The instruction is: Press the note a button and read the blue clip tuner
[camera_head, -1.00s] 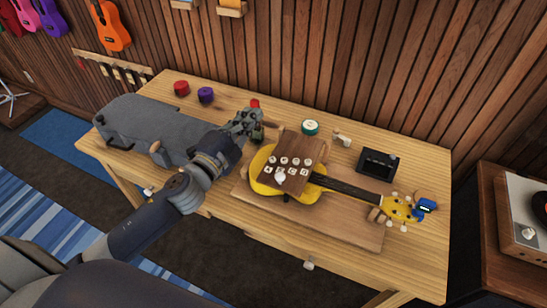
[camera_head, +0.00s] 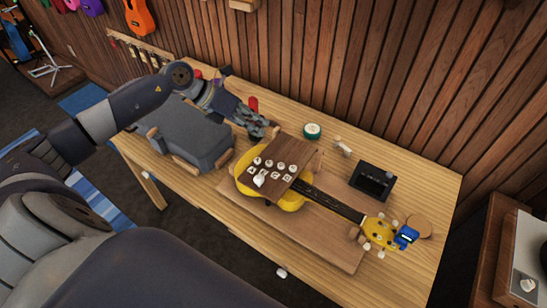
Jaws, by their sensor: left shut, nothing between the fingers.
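The yellow ukulele (camera_head: 292,202) lies on a wooden board (camera_head: 340,248) on the table. A dark brown panel (camera_head: 262,192) with several white buttons (camera_head: 281,165) sits over its body; the letters on it are too small to read, so I cannot tell which is note a. The blue clip tuner (camera_head: 405,236) is clipped at the headstock on the right; its display is unreadable from here. My left gripper (camera_head: 270,130) is shut and empty, above the table just behind and left of the panel, apart from the buttons. My right gripper is not in view.
A grey case (camera_head: 190,135) lies on the left of the table (camera_head: 420,180). A green-and-white round tin (camera_head: 312,131), a black box (camera_head: 373,182) and a round wooden disc (camera_head: 418,225) stand behind or beside the ukulele. A record player (camera_head: 525,270) is at the right.

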